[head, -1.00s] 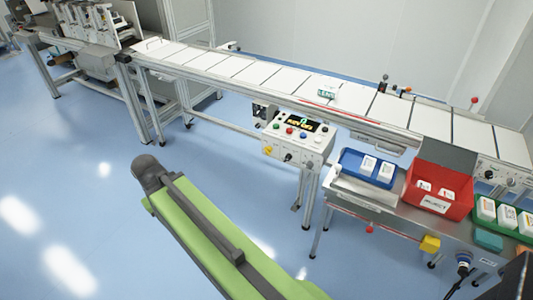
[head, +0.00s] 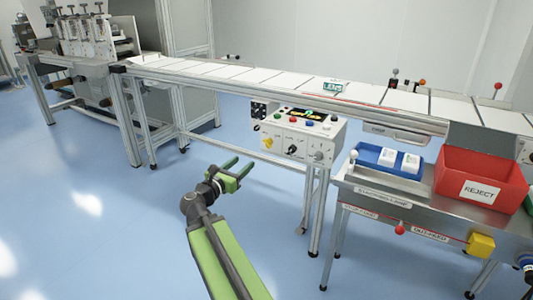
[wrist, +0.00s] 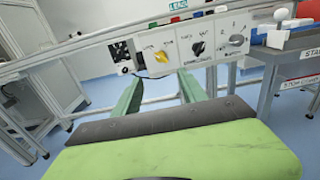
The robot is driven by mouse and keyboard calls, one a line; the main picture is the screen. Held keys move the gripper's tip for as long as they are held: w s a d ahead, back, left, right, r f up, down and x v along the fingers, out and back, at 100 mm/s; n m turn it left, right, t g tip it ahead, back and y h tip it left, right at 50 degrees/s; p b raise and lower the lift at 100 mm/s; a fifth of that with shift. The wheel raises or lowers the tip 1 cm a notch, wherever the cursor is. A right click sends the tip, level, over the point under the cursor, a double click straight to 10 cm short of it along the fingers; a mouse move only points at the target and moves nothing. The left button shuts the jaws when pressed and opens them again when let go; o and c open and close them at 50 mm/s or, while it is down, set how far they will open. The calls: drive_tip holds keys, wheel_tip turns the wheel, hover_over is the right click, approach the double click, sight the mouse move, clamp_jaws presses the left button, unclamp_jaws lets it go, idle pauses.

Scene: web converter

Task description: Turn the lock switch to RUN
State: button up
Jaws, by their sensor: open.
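The white control box (head: 305,138) hangs under the conveyor's front rail.
A blue tray (head: 362,160) with white packs and a red REJECT bin (head: 480,158) stand on the steel side table (head: 365,184) at right. The conveyor (head: 230,72) runs behind. Conveyor legs stand below the box. The floor at left is clear.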

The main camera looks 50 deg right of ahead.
sight(266, 144)
drive_tip(key=x, duration=1.7)
drive_tip(key=shift+d, duration=0.15)
clamp_jaws()
